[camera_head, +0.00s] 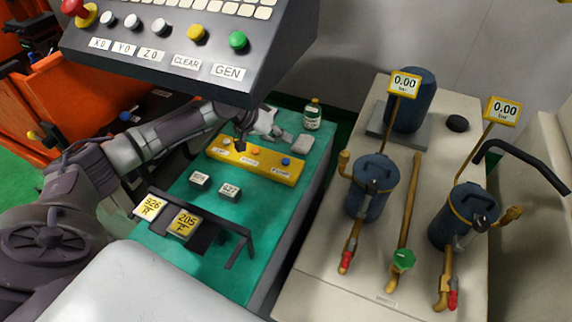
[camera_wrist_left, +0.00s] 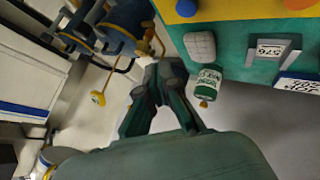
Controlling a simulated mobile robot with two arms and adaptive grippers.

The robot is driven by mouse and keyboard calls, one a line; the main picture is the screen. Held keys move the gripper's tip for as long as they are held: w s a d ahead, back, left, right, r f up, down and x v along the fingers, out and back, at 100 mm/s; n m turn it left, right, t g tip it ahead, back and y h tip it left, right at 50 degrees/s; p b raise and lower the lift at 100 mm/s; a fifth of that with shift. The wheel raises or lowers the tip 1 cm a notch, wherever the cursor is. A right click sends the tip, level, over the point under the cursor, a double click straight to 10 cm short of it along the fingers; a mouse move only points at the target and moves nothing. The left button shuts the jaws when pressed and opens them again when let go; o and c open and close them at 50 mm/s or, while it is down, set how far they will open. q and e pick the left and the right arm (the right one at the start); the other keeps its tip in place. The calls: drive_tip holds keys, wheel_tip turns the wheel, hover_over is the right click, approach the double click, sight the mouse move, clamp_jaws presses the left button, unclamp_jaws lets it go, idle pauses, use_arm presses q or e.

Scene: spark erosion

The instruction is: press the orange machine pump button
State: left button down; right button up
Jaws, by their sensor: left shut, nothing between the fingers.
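The yellow button panel (camera_head: 258,166) lies on the green bench top and carries a white button, an orange button (camera_head: 254,150) in the middle and a blue button (camera_head: 286,161). In the left wrist view, the orange button (camera_wrist_left: 297,3) and blue button (camera_wrist_left: 187,7) sit at the top edge. My left gripper (camera_head: 277,132) is above the bench, behind the panel, partly hidden by its own arm. In the left wrist view its fingers (camera_wrist_left: 162,72) are shut and empty, apart from the buttons. My right gripper is not in view.
A grey block (camera_head: 301,144) and a green-labelled bottle (camera_head: 312,114) stand behind the panel. A control console (camera_head: 180,60) overhangs the bench. Small label blocks (camera_head: 230,190) and a dark handle frame (camera_head: 235,228) are in front. Blue tanks (camera_head: 369,188) with pipes stand right.

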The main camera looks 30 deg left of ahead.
sight(284, 160)
use_arm(q)
wheel_tip(284, 160, down, 5)
drive_tip(key=b, duration=0.3)
drive_tip(key=shift+f, duration=0.15)
drive_tip(key=shift+f+b, duration=0.3)
drive_tip(key=shift+b, duration=0.05)
idle(0.9)
drive_tip(key=shift+f, duration=0.35)
